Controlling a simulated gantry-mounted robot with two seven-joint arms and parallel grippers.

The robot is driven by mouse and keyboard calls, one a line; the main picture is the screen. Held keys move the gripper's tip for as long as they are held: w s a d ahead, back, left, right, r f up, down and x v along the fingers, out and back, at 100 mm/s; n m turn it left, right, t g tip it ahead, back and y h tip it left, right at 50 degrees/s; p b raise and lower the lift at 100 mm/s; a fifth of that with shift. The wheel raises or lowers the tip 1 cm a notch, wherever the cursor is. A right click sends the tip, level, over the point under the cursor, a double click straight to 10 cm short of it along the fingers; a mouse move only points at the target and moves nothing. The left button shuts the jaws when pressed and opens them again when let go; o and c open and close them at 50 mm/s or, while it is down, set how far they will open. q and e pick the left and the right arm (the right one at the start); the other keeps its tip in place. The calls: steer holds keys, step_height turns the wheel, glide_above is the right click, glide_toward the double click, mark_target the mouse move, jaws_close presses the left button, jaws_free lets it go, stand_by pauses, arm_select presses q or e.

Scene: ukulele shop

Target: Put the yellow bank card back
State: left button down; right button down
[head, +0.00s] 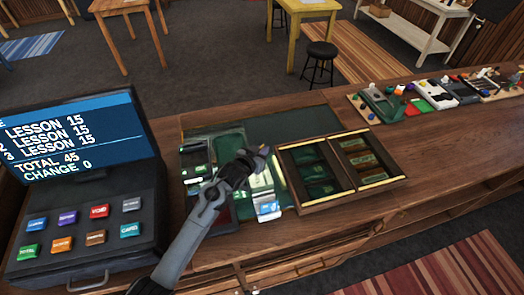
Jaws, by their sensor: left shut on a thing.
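My left gripper (258,158) reaches in from the bottom over the green counter mat, just left of the wooden tray. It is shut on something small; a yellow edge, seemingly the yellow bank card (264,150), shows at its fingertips. Most of the card is hidden or too small to make out. A blue and white card (268,208) and pale green-white pieces lie below the gripper. The wooden tray (374,181) has two sections with dark green and brownish items in its compartments. My right gripper is not in view.
A register with a lit screen (70,135) and coloured buttons stands at the left. A dark card-reader-like device (195,160) lies on the mat (300,123). Several small goods crowd the counter's far right. Bare wooden counter (430,140) lies right of the tray.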

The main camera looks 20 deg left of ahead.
arm_select(q)
steer(key=shift+f, duration=0.1)
steer(key=c, duration=1.7)
jaws_free()
steer(key=shift+f, duration=0.1)
steer(key=o, duration=0.4)
steer(key=shift+o, duration=0.2)
steer(key=shift+r, duration=0.2)
steer(key=shift+s+a+r, duration=0.1)
steer(key=shift+s+r, duration=0.15)
steer(key=shift+s, duration=0.25)
steer(key=p+v, duration=0.1)
steer(key=v, duration=1)
